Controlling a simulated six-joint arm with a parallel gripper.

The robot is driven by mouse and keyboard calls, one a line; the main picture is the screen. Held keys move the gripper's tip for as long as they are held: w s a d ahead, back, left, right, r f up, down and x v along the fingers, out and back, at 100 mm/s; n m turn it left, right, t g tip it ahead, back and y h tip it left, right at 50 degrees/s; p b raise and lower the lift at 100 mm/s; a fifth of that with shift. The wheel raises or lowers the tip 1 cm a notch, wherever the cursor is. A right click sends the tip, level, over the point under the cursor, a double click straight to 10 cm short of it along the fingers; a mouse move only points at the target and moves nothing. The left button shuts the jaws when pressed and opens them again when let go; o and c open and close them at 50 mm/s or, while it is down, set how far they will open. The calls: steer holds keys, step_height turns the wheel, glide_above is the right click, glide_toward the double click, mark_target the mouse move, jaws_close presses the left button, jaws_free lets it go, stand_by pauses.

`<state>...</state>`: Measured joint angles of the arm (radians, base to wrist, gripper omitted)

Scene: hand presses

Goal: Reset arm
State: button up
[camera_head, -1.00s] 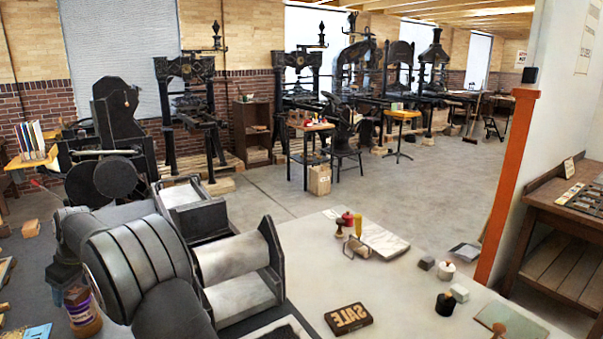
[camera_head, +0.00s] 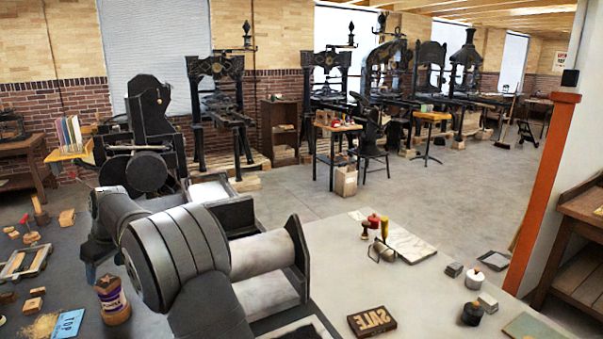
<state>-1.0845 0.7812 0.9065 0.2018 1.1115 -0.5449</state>
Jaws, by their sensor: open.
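Large grey rounded links of my own arm fill the lower left of the head view. My gripper does not show in this view. The links stand in front of a low press with a pale cylinder (camera_head: 262,252) and hide part of it. I see nothing held.
The pale table (camera_head: 425,300) at the right bears a SALE block (camera_head: 372,321), a brayer (camera_head: 381,251), small bottles (camera_head: 374,221) and a dark round pot (camera_head: 472,314). A purple-labelled jar (camera_head: 113,301) stands left of the arm. Tall presses (camera_head: 222,95) line the back; an orange post (camera_head: 543,185) stands right.

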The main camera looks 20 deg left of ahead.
mark_target(105, 280)
steer(key=x, duration=0.3)
steer(key=shift+a+f, duration=0.15)
steer(key=shift+f, duration=0.2)
step_height(105, 280, up, 5)
steer(key=shift+f, duration=0.15)
steer(key=w+d+r, duration=0.7)
steer(key=d, duration=0.3)
step_height(105, 280, up, 11)
steer(key=w+d+m+t, duration=0.1)
steer(key=w+d+m, duration=0.4)
steer(key=w+d, duration=1)
steer(key=d, duration=0.4)
steer(key=shift+w+t, duration=0.4)
steer(key=shift+o, duration=0.4)
steer(key=shift+r, duration=0.1)
